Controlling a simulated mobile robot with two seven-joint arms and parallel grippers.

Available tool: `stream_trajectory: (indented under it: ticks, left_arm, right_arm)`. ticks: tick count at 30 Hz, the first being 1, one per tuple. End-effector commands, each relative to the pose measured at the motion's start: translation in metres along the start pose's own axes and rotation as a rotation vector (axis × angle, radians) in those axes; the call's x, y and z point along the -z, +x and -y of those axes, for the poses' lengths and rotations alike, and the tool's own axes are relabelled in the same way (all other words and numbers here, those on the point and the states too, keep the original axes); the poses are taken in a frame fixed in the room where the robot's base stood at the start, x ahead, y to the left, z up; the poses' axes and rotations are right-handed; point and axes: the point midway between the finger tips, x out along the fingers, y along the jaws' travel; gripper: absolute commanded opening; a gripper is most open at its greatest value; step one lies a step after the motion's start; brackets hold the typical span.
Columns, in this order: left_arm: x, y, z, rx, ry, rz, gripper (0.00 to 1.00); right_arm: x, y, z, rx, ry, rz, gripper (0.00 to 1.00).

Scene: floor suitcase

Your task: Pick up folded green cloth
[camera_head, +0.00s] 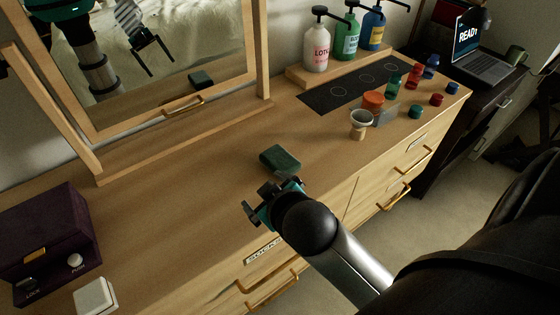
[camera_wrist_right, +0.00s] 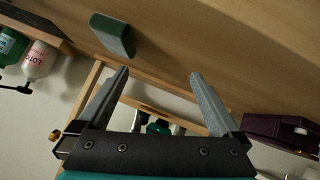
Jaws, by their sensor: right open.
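The folded green cloth (camera_head: 281,158) is a small dark green block lying on the wooden dresser top in front of the mirror. My right gripper (camera_head: 273,194) is just in front of it on the near side, apart from it. In the right wrist view the cloth (camera_wrist_right: 112,36) is beyond the left fingertip, outside the gap between the open, empty fingers (camera_wrist_right: 160,74). My left gripper is not directly in view.
A framed mirror (camera_head: 165,60) stands behind, reflecting the cloth and my arm. A purple box (camera_head: 45,245) and white block (camera_head: 95,296) are at left. A cup (camera_head: 361,124), jars, and pump bottles (camera_head: 317,48) are at right. The dresser top around the cloth is clear.

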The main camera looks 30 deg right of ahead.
Motion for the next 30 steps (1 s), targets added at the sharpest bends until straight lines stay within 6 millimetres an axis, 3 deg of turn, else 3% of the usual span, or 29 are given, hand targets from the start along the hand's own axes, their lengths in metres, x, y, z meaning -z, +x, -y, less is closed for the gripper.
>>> stream_trajectory:
  ticks: [3,7,12,15,18,22,26,30]
  left_arm:
    - [0.0,0.0,0.0,0.0,0.0,0.0,0.81]
    - [0.0,0.0,0.001,0.001,-0.001,0.0,0.81]
    - [0.0,0.0,0.001,0.001,-0.001,0.001,0.81]
    - [0.0,0.0,0.001,0.001,-0.001,0.001,0.81]
    - [0.0,0.0,0.001,0.001,-0.002,0.001,0.81]
    - [0.0,0.0,0.001,0.001,-0.002,0.001,0.81]
    - [0.0,0.0,0.001,0.001,-0.002,0.001,0.81]
    - [0.0,0.0,0.001,0.001,-0.001,0.001,0.81]
  right_arm:
    - [0.068,0.009,-0.017,-0.09,-0.097,-0.248,1.0]
    - [0.143,0.002,-0.024,-0.171,-0.233,-0.532,1.0]
    - [0.224,-0.028,-0.01,-0.234,-0.454,-0.887,1.0]
    - [0.258,-0.049,0.008,-0.248,-0.61,-1.082,1.0]
    - [0.281,-0.068,0.032,-0.243,-0.788,-1.261,1.0]
    - [0.29,-0.085,0.067,-0.205,-1.05,-1.454,1.0]
    - [0.282,-0.088,0.097,-0.125,-1.34,-1.593,1.0]
    - [0.256,-0.073,0.115,0.009,-1.678,-1.66,1.0]
